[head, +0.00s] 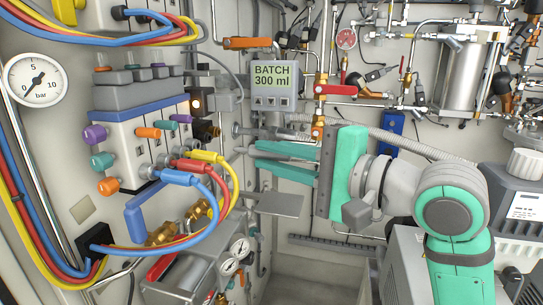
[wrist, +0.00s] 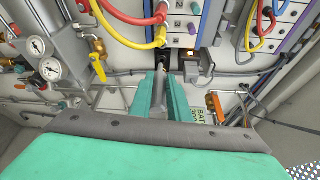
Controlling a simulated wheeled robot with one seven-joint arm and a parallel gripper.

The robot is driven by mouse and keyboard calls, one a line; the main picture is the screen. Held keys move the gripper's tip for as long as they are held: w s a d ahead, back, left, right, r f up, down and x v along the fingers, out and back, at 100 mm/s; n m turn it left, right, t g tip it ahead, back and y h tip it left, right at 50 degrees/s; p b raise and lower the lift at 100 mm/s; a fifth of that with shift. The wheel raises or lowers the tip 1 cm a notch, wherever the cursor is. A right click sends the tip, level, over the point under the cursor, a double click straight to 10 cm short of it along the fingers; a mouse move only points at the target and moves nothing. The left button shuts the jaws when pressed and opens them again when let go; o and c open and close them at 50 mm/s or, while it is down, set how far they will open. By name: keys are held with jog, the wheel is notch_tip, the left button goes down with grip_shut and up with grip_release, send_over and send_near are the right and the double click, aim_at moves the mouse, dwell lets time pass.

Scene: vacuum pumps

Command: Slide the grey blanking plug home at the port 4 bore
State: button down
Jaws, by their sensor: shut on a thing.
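My gripper (head: 252,151) reaches left toward the valve manifold in the head view, its two teal fingers close together. In the wrist view my gripper (wrist: 164,82) is shut on a slim grey piece, the grey blanking plug (wrist: 161,86), which lies between the fingers and points away from the palm. A black fitting (head: 205,131) on the manifold's side lies beyond the fingertips, with a gap between.
The manifold (head: 124,148) carries purple, orange and teal plugs. Red, blue and yellow hoses (head: 224,185) loop below and left of the fingers. A grey plate (head: 275,204) sits under the gripper. A display box (head: 272,86) is above it. A lit box (wrist: 197,63) stands beside the fitting.

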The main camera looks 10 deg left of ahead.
aim_at(250, 154)
jog(key=shift+w+a, duration=0.1)
jog(key=shift+a, duration=1.95)
jog(key=shift+w+a, duration=0.15)
jog(key=shift+a, duration=0.75)
jog(key=shift+d, duration=0.1)
jog(key=shift+a, duration=0.25)
